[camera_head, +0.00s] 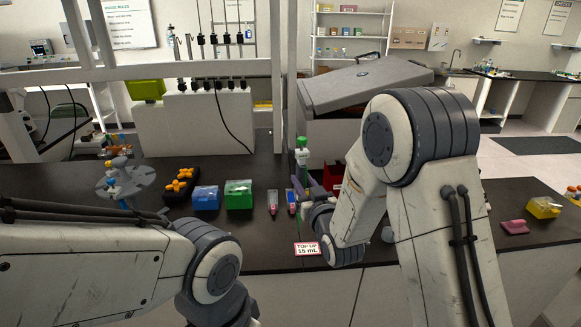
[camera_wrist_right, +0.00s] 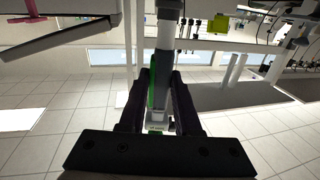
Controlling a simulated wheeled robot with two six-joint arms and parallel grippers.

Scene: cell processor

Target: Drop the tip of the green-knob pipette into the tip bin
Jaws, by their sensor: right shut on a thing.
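The green-knob pipette (camera_head: 302,157) stands about upright over the bench in the head view, its green top showing. My right gripper (camera_head: 311,190) is shut on it. The right wrist view shows the pipette's pale and green body (camera_wrist_right: 161,85) between the two dark fingers of that gripper (camera_wrist_right: 161,78). A red box (camera_head: 333,172), which looks like the tip bin, is just right of the pipette and partly hidden by my right arm. My left arm shows at lower left, but its gripper is out of view.
On the dark bench are a grey round rack (camera_head: 127,182), an orange-and-black rack (camera_head: 180,187), a blue box (camera_head: 206,198), a green box (camera_head: 238,195) and a pink tube (camera_head: 273,203). A "TOP UP 15 mL" card (camera_head: 307,249) is at the front edge. A large grey-lidded machine (camera_head: 365,85) stands behind.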

